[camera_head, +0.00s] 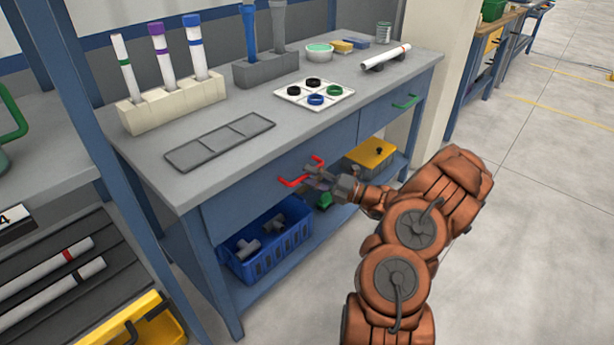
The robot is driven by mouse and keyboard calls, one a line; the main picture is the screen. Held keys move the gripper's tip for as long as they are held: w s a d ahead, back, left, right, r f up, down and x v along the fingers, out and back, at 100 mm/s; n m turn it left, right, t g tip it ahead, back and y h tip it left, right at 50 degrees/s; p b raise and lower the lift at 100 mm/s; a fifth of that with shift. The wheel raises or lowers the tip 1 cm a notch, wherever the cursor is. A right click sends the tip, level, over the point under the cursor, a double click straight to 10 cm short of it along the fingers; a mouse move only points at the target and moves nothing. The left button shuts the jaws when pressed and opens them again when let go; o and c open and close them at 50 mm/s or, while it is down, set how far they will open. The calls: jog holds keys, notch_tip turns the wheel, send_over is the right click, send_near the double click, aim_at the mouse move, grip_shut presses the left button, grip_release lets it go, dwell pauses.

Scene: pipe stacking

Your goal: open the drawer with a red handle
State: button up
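The drawer with the red handle (292,182) is the left drawer (240,202) in the blue workbench front. Its front looks flush with the bench, so it appears shut. My gripper (314,177) is at the red handle, with its fingers near the handle's right part. The fingers hide some of the handle. I cannot tell whether they touch it or are closed around it.
The benchtop holds a white tube rack (175,107), a grey tray (220,141), a plate with colored rings (314,94) and a pipe on a stand (386,56). Below are a blue crate (265,262) and a yellow-lidded box (371,154). The floor at right is clear.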

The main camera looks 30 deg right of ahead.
jog(key=shift+w+a+r, duration=0.15)
jog(key=shift+w+a, duration=0.25)
jog(key=shift+w, duration=0.15)
jog(key=shift+c, duration=0.3)
grip_shut()
